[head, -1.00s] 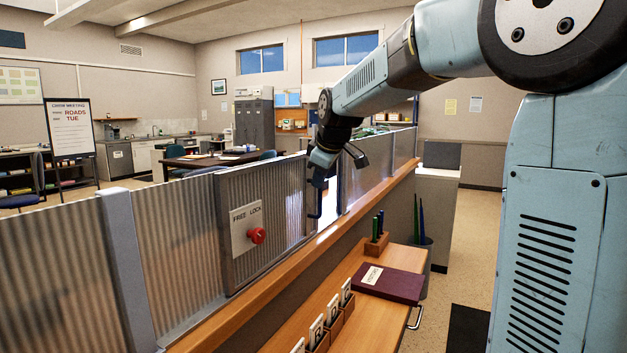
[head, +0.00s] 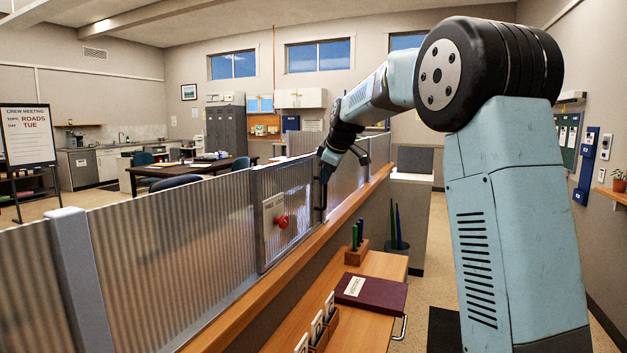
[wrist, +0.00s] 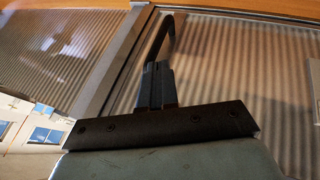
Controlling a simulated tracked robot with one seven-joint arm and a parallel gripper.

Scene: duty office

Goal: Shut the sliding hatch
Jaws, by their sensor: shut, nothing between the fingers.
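The sliding hatch (head: 295,190) is a corrugated translucent panel in the long partition. It carries a FREE/LOCK plate (head: 270,211) with a red knob (head: 282,222). A dark upright handle (head: 319,200) is at its right edge. My gripper (head: 325,172) is at that handle, on the counter side. In the wrist view my shut fingers (wrist: 158,82) lie against or close to a dark curved bar (wrist: 166,35), and contact is unclear. A grey post (wrist: 112,68) stands left of them. The bright gap right of the hatch is no longer evident, but my gripper partly hides that edge.
A wooden ledge (head: 235,315) runs along the partition. On the desk below are a dark red book (head: 370,294), a pen block (head: 356,253) and card holders (head: 318,328). A near post (head: 75,255) stands left. The aisle floor at right has a dark mat (head: 443,325).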

